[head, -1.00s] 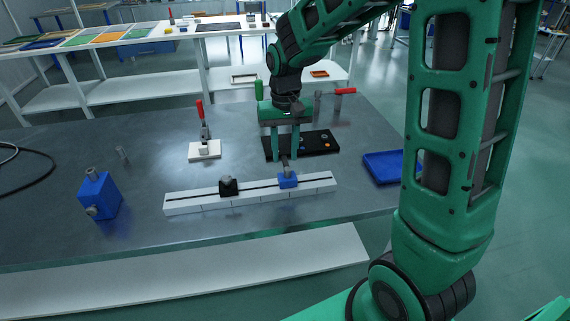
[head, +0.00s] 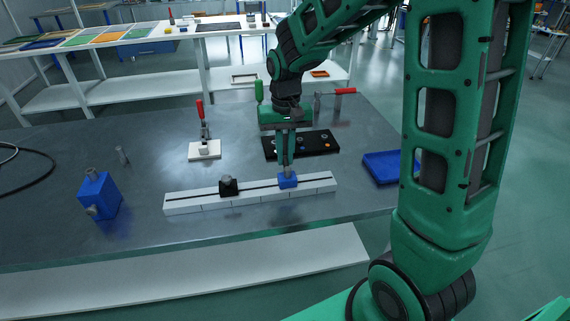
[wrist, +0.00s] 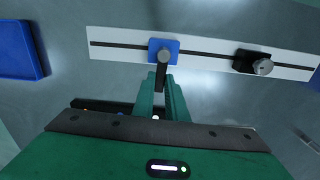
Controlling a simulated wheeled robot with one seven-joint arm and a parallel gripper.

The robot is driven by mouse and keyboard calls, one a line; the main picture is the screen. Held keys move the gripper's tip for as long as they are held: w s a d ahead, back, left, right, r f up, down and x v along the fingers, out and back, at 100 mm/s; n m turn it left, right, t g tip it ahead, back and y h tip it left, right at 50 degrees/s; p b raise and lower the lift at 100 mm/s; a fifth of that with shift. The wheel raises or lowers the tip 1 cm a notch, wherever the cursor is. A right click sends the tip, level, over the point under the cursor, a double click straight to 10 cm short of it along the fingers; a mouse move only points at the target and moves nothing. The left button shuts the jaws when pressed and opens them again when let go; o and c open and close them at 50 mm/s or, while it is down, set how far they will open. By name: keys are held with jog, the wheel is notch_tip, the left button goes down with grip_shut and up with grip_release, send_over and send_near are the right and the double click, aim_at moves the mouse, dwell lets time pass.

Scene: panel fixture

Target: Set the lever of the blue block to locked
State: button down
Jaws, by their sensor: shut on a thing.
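The blue block (head: 288,181) sits on the white slotted rail (head: 250,195), towards its right end in the head view. In the wrist view the blue block (wrist: 164,46) shows a round grey pivot and a dark lever (wrist: 161,74) pointing from it towards my gripper. My gripper (head: 287,164) points down just above the block, its fingers close together. In the wrist view the gripper (wrist: 161,82) is shut on the lever's free end, with a finger on each side. The lever is mostly hidden by the fingers in the head view.
A black block (head: 228,186) with a grey knob sits further left on the rail. A black panel (head: 318,144) lies behind my gripper, a blue tray (head: 382,166) to the right. A red-handled clamp (head: 203,148) and a larger blue block (head: 98,196) stand left.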

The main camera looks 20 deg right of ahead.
jog(key=shift+s+d+m, duration=0.1)
jog(key=shift+d+m, duration=0.2)
jog(key=shift+m, duration=0.5)
jog(key=shift+s+d+m, duration=0.1)
jog(key=shift+d+m, duration=0.15)
jog(key=shift+m, duration=0.55)
jog(key=m, duration=0.1)
jog(key=d+m, duration=0.1)
jog(key=m, duration=0.1)
jog(key=shift+s, duration=0.35)
jog(key=shift+m, duration=0.3)
